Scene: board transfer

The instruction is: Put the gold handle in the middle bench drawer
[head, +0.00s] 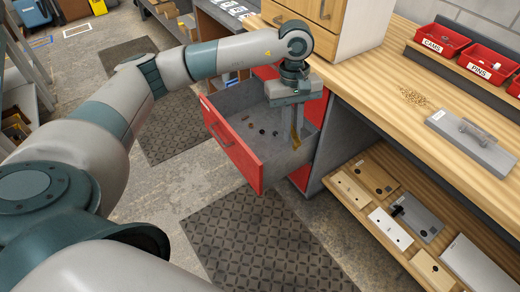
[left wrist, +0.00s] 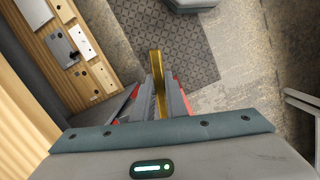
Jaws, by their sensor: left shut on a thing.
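The gold handle (head: 297,128) is a narrow gold bar held upright between the fingers of my left gripper (head: 290,132). It also shows in the left wrist view (left wrist: 156,66), where the fingers close around it. The middle bench drawer (head: 231,145) has a red front and grey walls and is pulled well open. My left gripper points down over the right, inner part of this drawer, with the handle's lower end at or just inside the opening. I cannot tell whether the handle touches the drawer floor. My right gripper is not in view.
Several small dark pieces lie on the drawer floor. The wooden bench top (head: 375,72) has a grey plate with a handle (head: 470,140) and red bins (head: 486,62). A wooden cabinet (head: 335,25) stands behind my left gripper. A lower shelf (head: 385,230) holds several boards.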

